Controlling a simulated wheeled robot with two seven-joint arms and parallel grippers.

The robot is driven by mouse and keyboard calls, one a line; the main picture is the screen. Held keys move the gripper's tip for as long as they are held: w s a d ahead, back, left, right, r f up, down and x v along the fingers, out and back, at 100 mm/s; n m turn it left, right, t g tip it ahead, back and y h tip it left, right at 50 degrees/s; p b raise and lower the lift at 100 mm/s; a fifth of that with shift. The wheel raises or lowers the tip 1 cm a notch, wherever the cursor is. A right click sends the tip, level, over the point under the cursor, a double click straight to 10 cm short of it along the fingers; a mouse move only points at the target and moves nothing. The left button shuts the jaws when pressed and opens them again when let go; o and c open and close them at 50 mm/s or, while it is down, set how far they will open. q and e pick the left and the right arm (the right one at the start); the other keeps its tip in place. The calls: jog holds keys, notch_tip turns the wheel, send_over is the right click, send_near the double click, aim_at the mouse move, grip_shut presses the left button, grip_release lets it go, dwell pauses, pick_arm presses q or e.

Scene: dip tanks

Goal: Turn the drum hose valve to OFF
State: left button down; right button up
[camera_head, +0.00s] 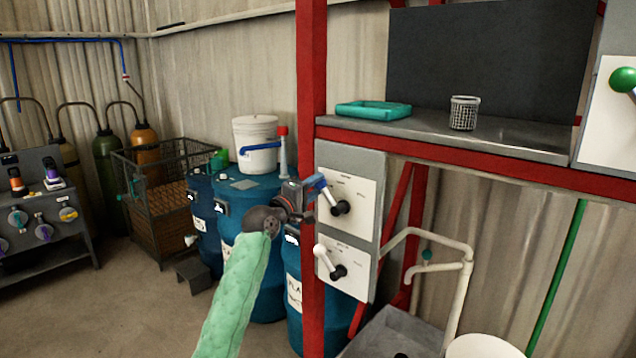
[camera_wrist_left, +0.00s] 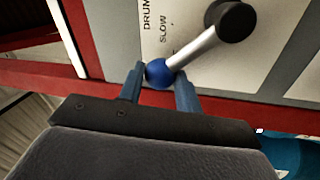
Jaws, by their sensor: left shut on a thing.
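The drum hose valve is on the upper white plate (camera_head: 358,190) of a grey box on the red post. Its lever has a black hub (camera_head: 341,208) and a silver arm ending in a blue ball knob (camera_wrist_left: 158,74). The lever tilts up and left from the hub in the head view. My left gripper (camera_head: 314,187) is at the lever's end. In the left wrist view its blue fingers (camera_wrist_left: 160,88) are shut around the knob, one on each side. "DRUM" and "SLOW" show on the plate; other lettering is hidden or too small. My right gripper is out of view.
A second lever with a white knob (camera_head: 319,250) sits just below on its own plate. The red post (camera_head: 312,100) stands close beside my left gripper. Blue drums (camera_head: 258,190) stand behind my arm. A shelf (camera_head: 440,130) holds a teal tray (camera_head: 373,110) and wire basket (camera_head: 463,113).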

pick_arm(q)
jog(key=shift+w+a+n, duration=0.1)
jog(key=shift+n, duration=0.2)
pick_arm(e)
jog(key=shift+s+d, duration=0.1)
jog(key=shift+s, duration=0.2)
pick_arm(q)
jog(key=shift+f, duration=0.1)
jog(key=c, duration=1)
grip_release()
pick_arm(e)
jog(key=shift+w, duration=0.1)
pick_arm(q)
jog(key=b+v, duration=0.3)
jog(key=v, duration=0.4)
jog(key=shift+s+a+f+b, duration=0.2)
jog(key=shift+s+a+b, duration=0.05)
jog(key=shift+a+b, duration=0.05)
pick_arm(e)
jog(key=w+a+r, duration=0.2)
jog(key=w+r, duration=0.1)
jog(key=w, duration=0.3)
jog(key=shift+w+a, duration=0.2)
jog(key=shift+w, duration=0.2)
